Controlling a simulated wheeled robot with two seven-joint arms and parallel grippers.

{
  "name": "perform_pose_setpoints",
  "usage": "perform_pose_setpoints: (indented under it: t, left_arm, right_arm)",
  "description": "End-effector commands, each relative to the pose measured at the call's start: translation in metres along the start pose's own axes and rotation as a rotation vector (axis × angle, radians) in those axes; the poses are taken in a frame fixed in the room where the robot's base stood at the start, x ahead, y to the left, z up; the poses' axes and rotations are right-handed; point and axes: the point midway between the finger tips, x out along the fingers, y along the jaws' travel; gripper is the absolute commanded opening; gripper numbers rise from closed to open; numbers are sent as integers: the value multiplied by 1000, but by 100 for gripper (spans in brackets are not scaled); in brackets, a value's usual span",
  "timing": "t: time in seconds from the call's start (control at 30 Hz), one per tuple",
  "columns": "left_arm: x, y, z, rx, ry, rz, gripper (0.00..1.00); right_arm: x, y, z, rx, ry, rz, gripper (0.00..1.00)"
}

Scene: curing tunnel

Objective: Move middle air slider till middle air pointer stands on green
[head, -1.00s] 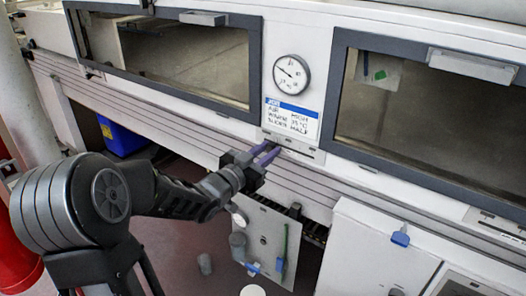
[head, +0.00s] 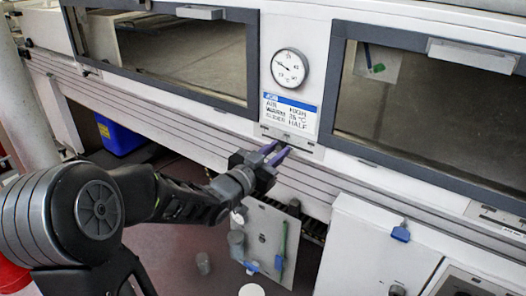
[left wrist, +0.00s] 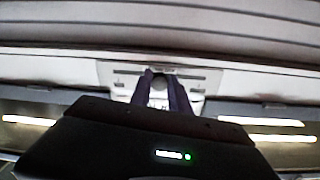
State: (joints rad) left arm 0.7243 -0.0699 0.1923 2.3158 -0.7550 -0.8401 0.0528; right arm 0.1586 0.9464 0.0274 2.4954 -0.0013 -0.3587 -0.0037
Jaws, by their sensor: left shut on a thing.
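The middle air slider's pale plate (head: 309,149) sits on the tunnel's front rail, under a label card. My left gripper (head: 278,153) reaches it from below with its purple fingers close together. In the left wrist view, the fingers (left wrist: 164,92) are closed around a dark round knob (left wrist: 160,81) on the slotted plate (left wrist: 124,76). A round white gauge (head: 290,68) stands above the card. Its dark needle seems to lean to the upper left, and I see no green on its face. My right gripper is not in view.
The label card (head: 290,111) reads AIR at the top. Dark-framed windows (head: 185,55) flank the gauge. Below hang a grey panel with a green strip (head: 263,238) and a white cabinet (head: 370,250) with a blue latch. A blue bin (head: 120,137) stands under the tunnel at left.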

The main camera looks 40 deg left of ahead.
Motion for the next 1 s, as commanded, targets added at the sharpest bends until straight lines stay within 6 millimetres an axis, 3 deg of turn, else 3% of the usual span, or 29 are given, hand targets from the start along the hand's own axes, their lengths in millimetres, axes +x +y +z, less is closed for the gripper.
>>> perform_pose_setpoints:
  t: [0.23,0.27,0.5,0.8,1.0]
  left_arm:
    - [0,0,-2,2,2,0,0]
    - [0,0,-2,2,2,0,25]
    - [0,0,-1,1,1,0,44]
    - [-2,0,-1,1,0,-1,44]
    - [-22,-2,-1,2,-1,-3,44]
  right_arm:
    - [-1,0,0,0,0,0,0]
    - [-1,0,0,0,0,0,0]
    - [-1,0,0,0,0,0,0]
    - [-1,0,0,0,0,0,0]
    - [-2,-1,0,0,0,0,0]
